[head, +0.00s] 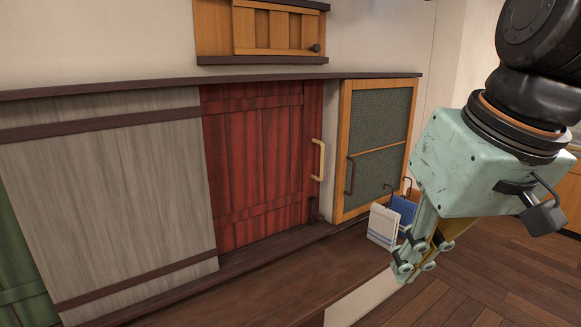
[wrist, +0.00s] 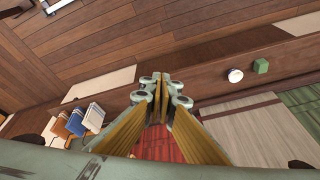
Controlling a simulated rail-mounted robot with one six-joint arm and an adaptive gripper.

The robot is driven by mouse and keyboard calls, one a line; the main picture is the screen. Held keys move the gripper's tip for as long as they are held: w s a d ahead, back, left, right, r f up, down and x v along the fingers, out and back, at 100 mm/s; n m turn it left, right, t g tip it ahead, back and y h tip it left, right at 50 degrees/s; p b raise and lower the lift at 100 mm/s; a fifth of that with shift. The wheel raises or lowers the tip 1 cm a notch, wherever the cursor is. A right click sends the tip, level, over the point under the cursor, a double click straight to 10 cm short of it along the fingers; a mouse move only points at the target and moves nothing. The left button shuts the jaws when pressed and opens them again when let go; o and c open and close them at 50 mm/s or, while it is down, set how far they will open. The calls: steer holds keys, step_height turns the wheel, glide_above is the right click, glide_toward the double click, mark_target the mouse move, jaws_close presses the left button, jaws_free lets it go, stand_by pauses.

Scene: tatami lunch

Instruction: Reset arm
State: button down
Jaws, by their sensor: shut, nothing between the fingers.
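My gripper (head: 407,272) hangs at the right of the head view, in front of the cabinet row and beside the hanging cloths. In the wrist view my gripper (wrist: 161,78) shows its two yellow-lined fingers meeting at the tips, with nothing between them. A red sliding door (head: 258,165) with a pale handle (head: 318,160) stands in the middle of the cabinet row. A wood-framed door with a green panel (head: 378,140) is to its right and looks closed.
A grey panel (head: 110,190) covers the left. White (head: 383,225) and blue (head: 403,208) cloths hang near my gripper. Wooden floor (head: 470,285) lies open at right.

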steer(key=s+d+f+m, duration=0.1)
steer(key=s+d, duration=0.1)
steer(key=s, duration=0.4)
steer(key=s+d+f+h, duration=0.1)
steer(key=s+d+f, duration=0.1)
steer(key=s, duration=0.3)
steer(key=shift+s+m+h, duration=0.3)
steer(key=shift+s+m, duration=0.05)
steer(key=shift+m, duration=0.05)
